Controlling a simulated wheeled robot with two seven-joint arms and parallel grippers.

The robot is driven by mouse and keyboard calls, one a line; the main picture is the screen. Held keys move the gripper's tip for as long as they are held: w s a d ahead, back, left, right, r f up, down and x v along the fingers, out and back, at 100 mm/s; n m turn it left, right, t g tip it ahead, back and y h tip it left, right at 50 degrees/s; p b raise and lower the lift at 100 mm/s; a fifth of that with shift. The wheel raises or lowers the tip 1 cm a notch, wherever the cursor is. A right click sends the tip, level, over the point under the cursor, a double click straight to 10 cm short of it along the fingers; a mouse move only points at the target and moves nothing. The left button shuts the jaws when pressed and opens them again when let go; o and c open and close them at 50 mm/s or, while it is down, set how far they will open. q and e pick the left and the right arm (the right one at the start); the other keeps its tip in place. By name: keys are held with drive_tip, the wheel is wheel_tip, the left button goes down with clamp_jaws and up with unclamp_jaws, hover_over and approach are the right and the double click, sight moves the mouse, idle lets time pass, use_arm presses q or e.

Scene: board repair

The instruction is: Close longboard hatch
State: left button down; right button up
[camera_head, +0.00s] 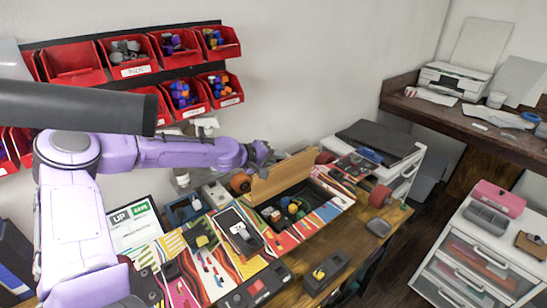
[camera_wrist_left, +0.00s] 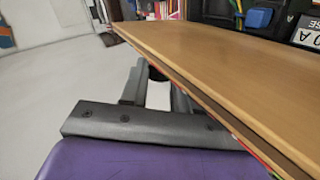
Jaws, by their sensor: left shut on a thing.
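The longboard (camera_head: 215,260) lies across the workbench, with colourful stripes on its deck. Its hatch lid (camera_head: 284,178) is a plain wooden panel, raised and tilted up along the far side of an open dark compartment (camera_head: 312,206). Several small coloured parts lie in the compartment. My left gripper (camera_head: 262,153) is at the lid's upper left corner. In the left wrist view my left gripper (camera_wrist_left: 158,78) is shut on the lid's edge, and the lid (camera_wrist_left: 225,62) stretches away to the right. The fingertips are partly hidden behind the lid. My right gripper is not in view.
Orange wheels (camera_head: 240,183) stick out beside the board. A phone-like device (camera_head: 238,230) lies on the deck left of the compartment. A black box (camera_head: 326,272) sits on the bench in front. Red bins (camera_head: 137,56) hang on the wall behind. A white drawer unit (camera_head: 485,250) stands at right.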

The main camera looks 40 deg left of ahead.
use_arm(q)
drive_tip(key=shift+f, duration=0.1)
idle(0.3)
drive_tip(key=c, duration=0.8)
unclamp_jaws()
drive_tip(key=shift+c, duration=0.2)
